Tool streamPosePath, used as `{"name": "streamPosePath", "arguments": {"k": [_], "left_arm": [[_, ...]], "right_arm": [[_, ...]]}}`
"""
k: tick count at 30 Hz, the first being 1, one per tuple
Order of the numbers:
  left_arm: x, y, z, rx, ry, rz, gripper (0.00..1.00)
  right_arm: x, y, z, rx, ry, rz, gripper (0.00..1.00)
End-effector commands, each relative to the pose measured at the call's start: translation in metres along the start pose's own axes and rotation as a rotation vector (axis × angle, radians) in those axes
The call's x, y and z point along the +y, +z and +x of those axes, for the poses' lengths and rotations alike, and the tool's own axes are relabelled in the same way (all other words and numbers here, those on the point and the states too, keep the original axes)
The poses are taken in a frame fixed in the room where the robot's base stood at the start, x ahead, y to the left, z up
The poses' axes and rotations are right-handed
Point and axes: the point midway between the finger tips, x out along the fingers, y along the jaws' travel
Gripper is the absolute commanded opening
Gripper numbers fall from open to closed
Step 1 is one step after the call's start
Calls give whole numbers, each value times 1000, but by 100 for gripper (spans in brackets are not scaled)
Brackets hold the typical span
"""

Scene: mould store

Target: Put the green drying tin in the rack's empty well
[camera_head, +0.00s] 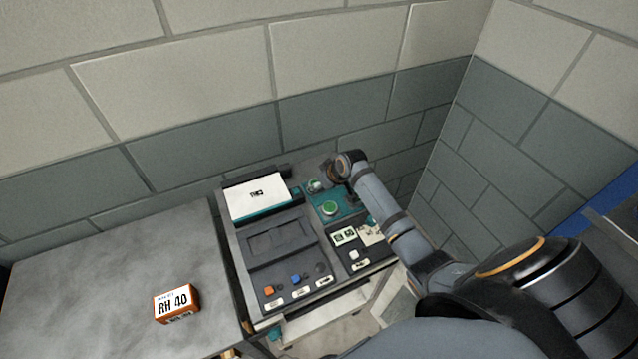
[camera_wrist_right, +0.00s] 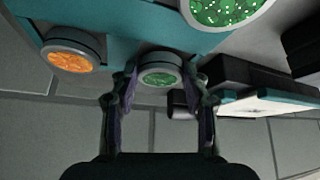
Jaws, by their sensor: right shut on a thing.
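The green drying tin (camera_wrist_right: 160,78) is a short grey round tin with green granules in its top. In the right wrist view it sits between the two fingers of my right gripper (camera_wrist_right: 158,88), which is shut on it. It shows small at the back of the teal rack (camera_head: 345,201) in the head view (camera_head: 314,185). The rack (camera_wrist_right: 120,18) is close by in the wrist view; I cannot tell whether the tin rests in a well. An orange-filled tin (camera_wrist_right: 72,57) is at the rack. No empty well shows clearly. My left gripper is out of view.
A large green disc (camera_head: 330,208) lies on the rack's front part. A white-topped box (camera_head: 257,197) stands to the left, and a dark panel with knobs (camera_head: 290,255) in front. An orange RH 40 box (camera_head: 177,303) is on the grey bench (camera_head: 110,290). Block walls close off the back.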

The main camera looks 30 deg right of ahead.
Motion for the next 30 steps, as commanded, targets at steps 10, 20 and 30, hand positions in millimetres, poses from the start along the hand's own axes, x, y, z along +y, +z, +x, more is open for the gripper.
{"name": "streamPosePath", "arguments": {"k": [10,20,30], "left_arm": [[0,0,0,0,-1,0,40],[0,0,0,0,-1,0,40],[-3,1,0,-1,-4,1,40]], "right_arm": [[0,0,1,0,0,0,15],[0,0,1,0,0,0,73],[0,0,-2,1,1,-1,73]]}}
